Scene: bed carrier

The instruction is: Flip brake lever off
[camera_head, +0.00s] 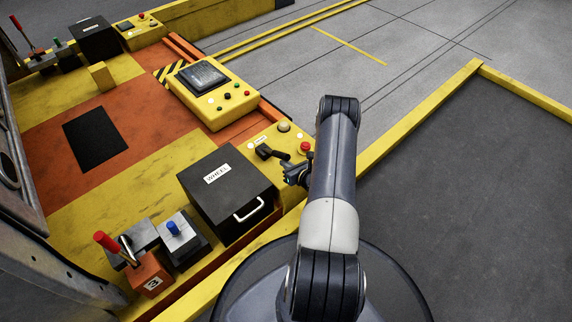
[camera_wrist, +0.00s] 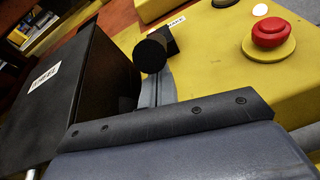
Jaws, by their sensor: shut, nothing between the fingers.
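A black-knobbed lever (camera_head: 264,152) stands on the yellow panel (camera_head: 258,140) beside a small white label. In the wrist view, dark and grey parts of my gripper fill the lower area and hide the lever's base.
The black WHEEL box (camera_head: 231,193) with a white handle stands close left of my gripper. A red button (camera_head: 305,147) sits right of the lever and also shows in the wrist view (camera_wrist: 270,32). A screen console (camera_head: 210,90) and a red-handled lever (camera_head: 119,249) are farther off.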

